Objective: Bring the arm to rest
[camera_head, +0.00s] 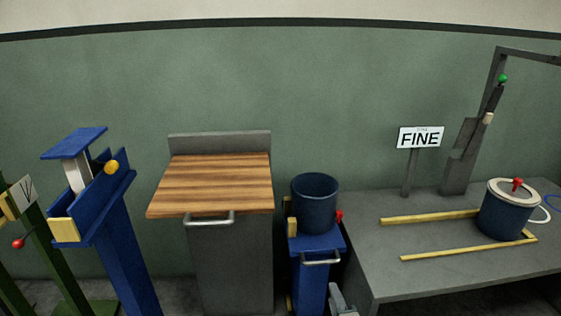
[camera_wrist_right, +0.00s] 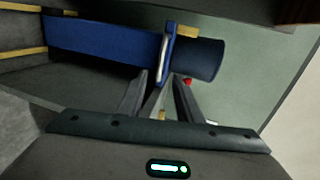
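My right gripper (camera_head: 342,302) shows at the bottom edge of the head view, just below and right of the blue stand (camera_head: 312,278). In the right wrist view my right gripper (camera_wrist_right: 161,84) has its two fingers apart, with nothing seen held between them. The silver handle (camera_wrist_right: 165,58) of the blue stand lies just beyond the fingertips; I cannot tell whether they touch. My left gripper is in neither view.
A dark blue bucket (camera_head: 315,203) stands on the blue stand, a red knob (camera_head: 339,216) beside it. A grey table (camera_head: 459,265) at right holds a lidded pot (camera_head: 504,216), yellow rails (camera_head: 430,217) and a FINE sign (camera_head: 420,138). A wood-topped cabinet (camera_head: 216,180) stands left.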

